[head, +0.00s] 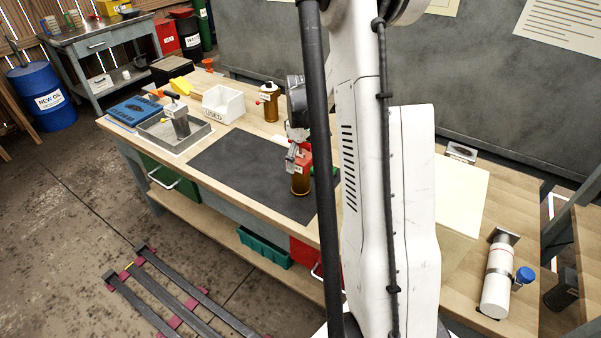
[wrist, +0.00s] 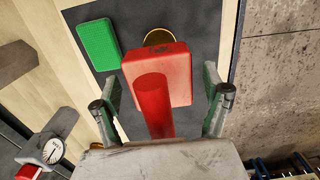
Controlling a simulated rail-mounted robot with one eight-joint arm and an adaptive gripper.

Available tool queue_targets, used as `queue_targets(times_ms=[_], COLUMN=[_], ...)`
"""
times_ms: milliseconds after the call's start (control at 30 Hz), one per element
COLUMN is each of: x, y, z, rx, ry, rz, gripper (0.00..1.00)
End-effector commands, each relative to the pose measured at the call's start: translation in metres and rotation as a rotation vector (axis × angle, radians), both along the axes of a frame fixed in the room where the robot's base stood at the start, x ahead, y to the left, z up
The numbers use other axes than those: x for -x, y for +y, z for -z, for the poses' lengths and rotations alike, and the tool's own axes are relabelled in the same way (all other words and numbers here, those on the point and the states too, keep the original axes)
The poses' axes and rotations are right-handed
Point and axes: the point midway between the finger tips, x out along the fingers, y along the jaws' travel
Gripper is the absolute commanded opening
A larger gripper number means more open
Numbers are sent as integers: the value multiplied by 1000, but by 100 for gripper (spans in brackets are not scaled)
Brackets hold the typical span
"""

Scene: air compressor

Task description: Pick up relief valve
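A red block with a red cylinder (wrist: 153,105) standing out from it is in the middle of the wrist view; it looks like the relief valve, but I see no label there. A brass round part (wrist: 158,37) shows behind it. In the head view the red top (head: 304,158) sits on an amber-brass body (head: 300,183), upright on the dark mat. My gripper (wrist: 162,88) is open, with one finger on each side of the red block and visible gaps. In the head view my gripper (head: 294,153) is beside the red top, and my arm partly hides this area.
A green block (wrist: 98,44) lies on the dark mat (head: 245,170) near the red part. A gauge (wrist: 52,150) shows at the wrist view's lower left. The mat's left part is clear.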

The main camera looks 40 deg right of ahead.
Motion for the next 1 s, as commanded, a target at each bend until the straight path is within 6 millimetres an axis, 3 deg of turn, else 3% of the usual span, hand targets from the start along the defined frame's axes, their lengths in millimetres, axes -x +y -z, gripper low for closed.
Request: queue_targets(times_ms=[67, 600, 867, 1000], x=[0, 0, 0, 0], y=[0, 0, 0, 0], z=[0, -1, -3, -14], rx=[0, 0, 0, 0], ry=[0, 0, 0, 0], rz=[0, 0, 0, 0], gripper=[70, 1, 1, 1])
